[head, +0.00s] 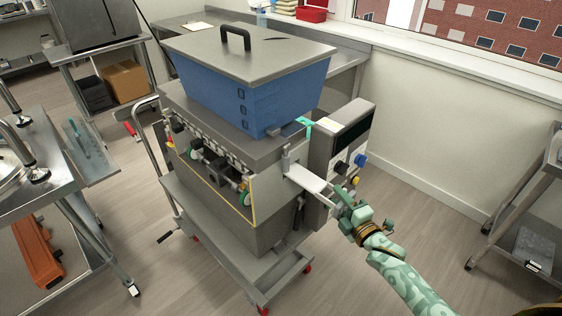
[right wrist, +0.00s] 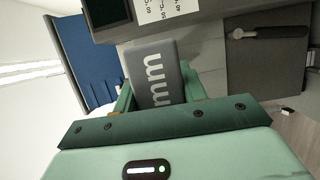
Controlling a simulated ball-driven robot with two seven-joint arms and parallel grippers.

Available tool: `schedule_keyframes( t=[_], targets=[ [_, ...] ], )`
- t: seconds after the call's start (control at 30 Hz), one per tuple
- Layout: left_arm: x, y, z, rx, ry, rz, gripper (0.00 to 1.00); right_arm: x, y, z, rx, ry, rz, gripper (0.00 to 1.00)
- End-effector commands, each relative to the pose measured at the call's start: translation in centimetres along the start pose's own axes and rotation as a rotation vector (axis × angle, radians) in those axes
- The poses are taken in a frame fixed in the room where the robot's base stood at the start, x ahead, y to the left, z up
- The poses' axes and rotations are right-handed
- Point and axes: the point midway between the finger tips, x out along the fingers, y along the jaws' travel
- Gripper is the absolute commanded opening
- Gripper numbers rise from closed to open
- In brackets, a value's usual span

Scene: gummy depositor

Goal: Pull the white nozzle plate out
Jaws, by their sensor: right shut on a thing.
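The white nozzle plate (head: 307,178) sticks out of the right side of the depositor (head: 240,190), at mid height, pointing toward my right arm. Its inner part is hidden inside the machine. My right gripper (head: 341,198) is shut on the plate's outer end. In the right wrist view a flat slab marked "mm" (right wrist: 157,68), grey in the shade, lies between the green fingers of the right gripper (right wrist: 160,92); it appears to be the plate's end. My left gripper is not in view.
A blue hopper (head: 245,88) with a grey lid tops the depositor. A control box (head: 340,140) with knobs stands just behind the plate. The machine rests on a wheeled cart (head: 225,262). Open floor (head: 395,215) lies right of it, before a steel rack (head: 535,190).

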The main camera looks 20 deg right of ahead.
Motion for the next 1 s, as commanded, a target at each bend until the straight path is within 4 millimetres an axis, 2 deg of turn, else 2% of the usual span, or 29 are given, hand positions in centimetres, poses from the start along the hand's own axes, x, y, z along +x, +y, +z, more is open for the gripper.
schedule_keyframes(
  t=[1.0],
  targets=[
    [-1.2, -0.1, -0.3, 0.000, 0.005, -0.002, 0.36, -4.4, 0.0, 1.6, -0.001, -0.001, -0.001, 0.05]
  ],
)
